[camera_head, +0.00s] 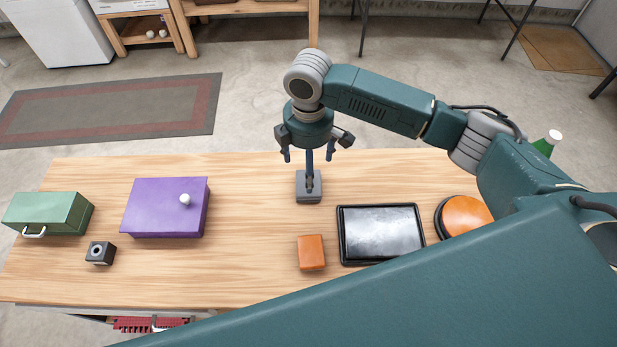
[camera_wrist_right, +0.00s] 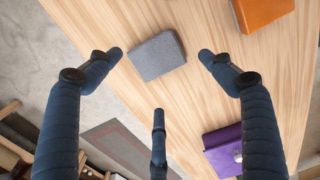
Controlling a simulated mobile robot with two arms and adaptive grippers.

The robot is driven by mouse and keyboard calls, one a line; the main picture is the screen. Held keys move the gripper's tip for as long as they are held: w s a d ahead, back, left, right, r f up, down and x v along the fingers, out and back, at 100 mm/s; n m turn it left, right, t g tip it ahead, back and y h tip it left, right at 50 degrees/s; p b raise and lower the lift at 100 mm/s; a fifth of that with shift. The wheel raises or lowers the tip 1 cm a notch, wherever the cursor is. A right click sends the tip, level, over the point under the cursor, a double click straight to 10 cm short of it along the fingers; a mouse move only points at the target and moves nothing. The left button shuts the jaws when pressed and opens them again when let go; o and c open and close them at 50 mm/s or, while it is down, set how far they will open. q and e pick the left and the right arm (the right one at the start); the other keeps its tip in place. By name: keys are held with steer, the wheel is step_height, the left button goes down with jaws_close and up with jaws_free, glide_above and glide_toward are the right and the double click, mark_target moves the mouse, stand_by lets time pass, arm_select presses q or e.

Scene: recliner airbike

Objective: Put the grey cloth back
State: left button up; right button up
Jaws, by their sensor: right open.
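The grey cloth (camera_head: 309,196) is a small folded block lying on the wooden table, near its far edge at the middle. It also shows in the right wrist view (camera_wrist_right: 158,57), flat on the wood. My right gripper (camera_head: 308,160) points down right above the cloth, its fingers spread. In the right wrist view the open fingers (camera_wrist_right: 161,70) stand on either side of the cloth with nothing between them; whether any finger touches it I cannot tell. My left gripper is not in view.
On the wooden table (camera_head: 250,270) are an orange block (camera_head: 311,252), a black-rimmed tray (camera_head: 342,240), an orange round object (camera_head: 466,214), a purple box (camera_head: 160,212), a green box (camera_head: 45,212) and a small black cube (camera_head: 100,253). Wood is bare between the purple box and cloth.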

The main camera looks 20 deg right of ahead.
steer(key=shift+r, duration=1.9)
